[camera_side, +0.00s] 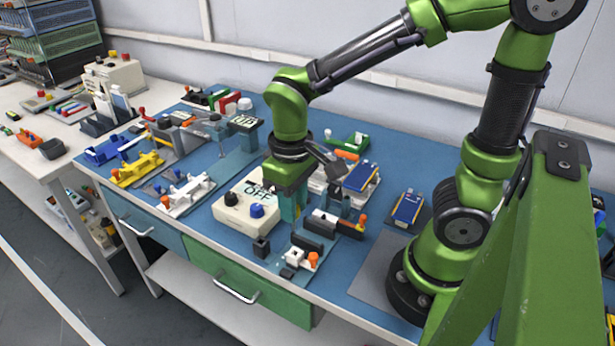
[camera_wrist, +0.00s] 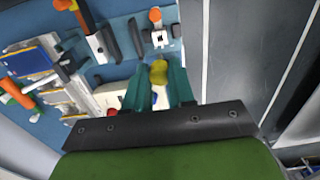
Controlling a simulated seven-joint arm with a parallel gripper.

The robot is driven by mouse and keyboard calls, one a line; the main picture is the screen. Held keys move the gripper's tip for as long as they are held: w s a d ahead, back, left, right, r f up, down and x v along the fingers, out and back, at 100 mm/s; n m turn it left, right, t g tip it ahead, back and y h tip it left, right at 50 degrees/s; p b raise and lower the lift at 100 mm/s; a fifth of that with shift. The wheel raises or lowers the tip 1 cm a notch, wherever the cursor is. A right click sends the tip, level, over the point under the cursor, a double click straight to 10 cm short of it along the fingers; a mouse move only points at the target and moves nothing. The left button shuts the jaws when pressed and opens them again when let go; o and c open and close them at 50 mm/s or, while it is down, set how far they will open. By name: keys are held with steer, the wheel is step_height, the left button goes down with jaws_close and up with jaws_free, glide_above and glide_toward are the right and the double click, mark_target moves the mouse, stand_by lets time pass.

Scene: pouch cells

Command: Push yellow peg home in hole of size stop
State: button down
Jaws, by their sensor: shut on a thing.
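My gripper (camera_wrist: 159,74) points down over the blue bench, its two teal fingers shut on the yellow peg (camera_wrist: 159,71). In the side view my gripper (camera_side: 291,222) is just right of a cream box marked OFF; the peg cannot be made out there. In the wrist view a small white block with a dark mark and an orange knob (camera_wrist: 159,38) lies beyond the peg, apart from it in the picture. This block also shows in the side view (camera_side: 294,256) near the bench's front edge. I cannot tell for certain which part is the size stop, and no hole shows clearly.
The cream OFF box (camera_side: 232,215) with black and blue knobs stands close to my gripper. Dark bars (camera_side: 305,243) and a small black block (camera_side: 261,247) lie nearby. Yellow and white fixtures (camera_side: 187,195) stand to the left, and blue-topped units (camera_side: 408,208) to the right.

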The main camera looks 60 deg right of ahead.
mark_target(294, 229)
steer(key=shift+f, duration=2.9)
steer(key=shift+f, duration=2.3)
steer(key=c, duration=0.9)
jaws_free()
step_height(294, 229, up, 17)
steer(key=shift+f, duration=0.1)
